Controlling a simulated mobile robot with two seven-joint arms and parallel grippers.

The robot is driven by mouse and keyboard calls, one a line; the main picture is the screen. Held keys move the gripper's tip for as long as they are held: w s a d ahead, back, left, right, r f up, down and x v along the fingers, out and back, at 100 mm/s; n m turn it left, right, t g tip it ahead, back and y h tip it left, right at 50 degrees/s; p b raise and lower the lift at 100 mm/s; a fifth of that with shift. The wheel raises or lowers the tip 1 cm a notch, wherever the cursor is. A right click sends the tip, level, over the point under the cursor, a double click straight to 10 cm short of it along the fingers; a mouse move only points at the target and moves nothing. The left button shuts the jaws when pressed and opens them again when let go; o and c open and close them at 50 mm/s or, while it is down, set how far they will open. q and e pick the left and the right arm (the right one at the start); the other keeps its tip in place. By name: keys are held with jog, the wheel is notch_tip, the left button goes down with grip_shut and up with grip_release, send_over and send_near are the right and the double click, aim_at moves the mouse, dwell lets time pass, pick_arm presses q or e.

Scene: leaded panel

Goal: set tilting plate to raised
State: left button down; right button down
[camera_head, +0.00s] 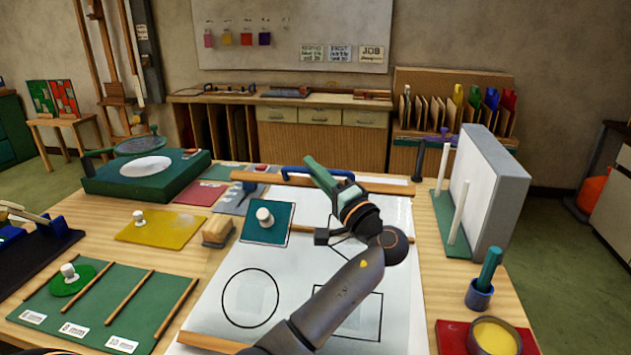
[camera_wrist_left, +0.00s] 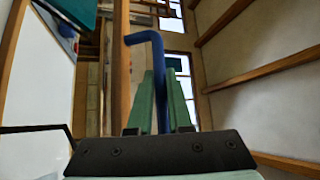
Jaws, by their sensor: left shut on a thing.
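The tilting plate (camera_head: 215,290) is a large white board with a circle and squares drawn on it, and wooden rails at its front and back edges. It looks about flat on the table; I cannot tell any small tilt. A blue bar handle (camera_head: 292,173) sits at its back rail. My left gripper (camera_head: 316,170), with green fingers, is at this handle, and my arm reaches across the plate. In the left wrist view the blue handle (camera_wrist_left: 157,75) runs between the green fingers, which are shut on it. My right gripper is not in view.
A teal square with a white knob (camera_head: 268,222) lies on the plate. A wooden block (camera_head: 217,232) is at its left edge. A grey upright panel (camera_head: 492,190) stands to the right, with white posts. A green sorting tray (camera_head: 95,305) is at the left.

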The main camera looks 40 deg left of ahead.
pick_arm(q)
jog(key=shift+s+d+r, duration=0.1)
jog(key=shift+s+r, duration=0.15)
jog(key=shift+r, duration=0.2)
jog(key=c, duration=0.8)
grip_release()
jog(key=shift+f, duration=0.1)
jog(key=shift+c, duration=0.2)
jog(key=shift+f, duration=0.15)
